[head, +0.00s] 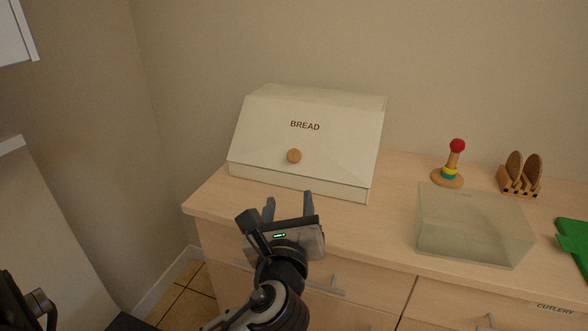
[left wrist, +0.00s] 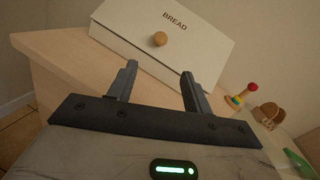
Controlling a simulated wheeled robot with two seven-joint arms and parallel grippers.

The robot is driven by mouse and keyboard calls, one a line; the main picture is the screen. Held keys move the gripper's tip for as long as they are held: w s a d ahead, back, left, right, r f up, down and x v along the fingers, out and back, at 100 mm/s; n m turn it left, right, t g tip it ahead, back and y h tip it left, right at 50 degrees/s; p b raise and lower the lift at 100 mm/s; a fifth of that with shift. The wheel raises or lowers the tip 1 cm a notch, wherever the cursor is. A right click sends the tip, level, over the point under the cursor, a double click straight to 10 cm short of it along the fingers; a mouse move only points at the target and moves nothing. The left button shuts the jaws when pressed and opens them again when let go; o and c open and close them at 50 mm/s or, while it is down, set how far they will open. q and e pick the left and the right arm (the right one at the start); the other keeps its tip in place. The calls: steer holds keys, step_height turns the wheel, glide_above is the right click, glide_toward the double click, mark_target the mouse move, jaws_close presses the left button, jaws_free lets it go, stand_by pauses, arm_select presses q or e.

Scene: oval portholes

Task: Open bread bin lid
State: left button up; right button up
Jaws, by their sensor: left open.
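The cream bread bin (head: 305,179) stands on the wooden counter with its sloped lid (head: 335,140) closed. The lid carries the word BREAD and a round wooden knob (head: 294,156). My left gripper (head: 289,200) is open and empty, in front of and below the bin, apart from the knob. In the left wrist view, the knob (left wrist: 159,39) shows beyond and above the open fingers (left wrist: 157,80), roughly between them. My right gripper is not clearly in view.
A clear box (head: 475,228) stands at the counter's front right. Behind it are a ring stacker (head: 448,178) with a red ball and a wooden rack (head: 519,183) holding brown slices. A green item (head: 572,243) lies at the far right. Counter in front of the bin is bare.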

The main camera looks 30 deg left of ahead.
mark_target(294, 160)
arm_select(q)
steer(key=x, duration=1.5)
